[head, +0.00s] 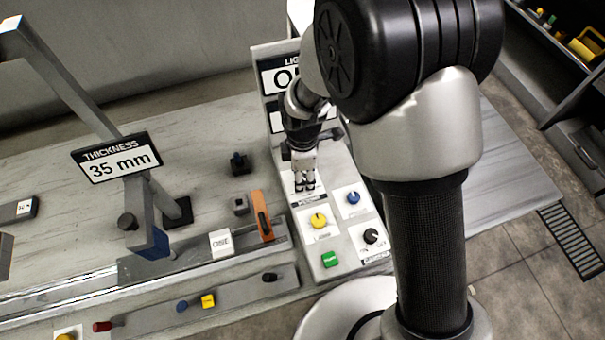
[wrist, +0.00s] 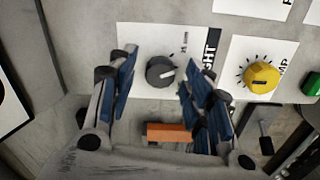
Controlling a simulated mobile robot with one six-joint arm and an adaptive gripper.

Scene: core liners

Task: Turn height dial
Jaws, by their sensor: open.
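The height dial (wrist: 160,72) is a dark grey round knob with a pale pointer line on a white label plate. In the wrist view it lies between the two fingers of my gripper (wrist: 158,88), which are open on either side of it and do not appear to touch it. The word on the plate is partly hidden by a finger; "GHT" shows. In the head view my gripper (head: 305,186) points down over the upper part of the sloping control panel (head: 338,237), and the dial beneath it is hidden.
A yellow dial (head: 319,220), a blue dial (head: 353,198), a black dial (head: 371,236) and a green button (head: 330,259) sit close by on the panel. An orange lever (head: 262,215) stands to the left. A sign (head: 117,157) reads "THICKNESS 35 mm".

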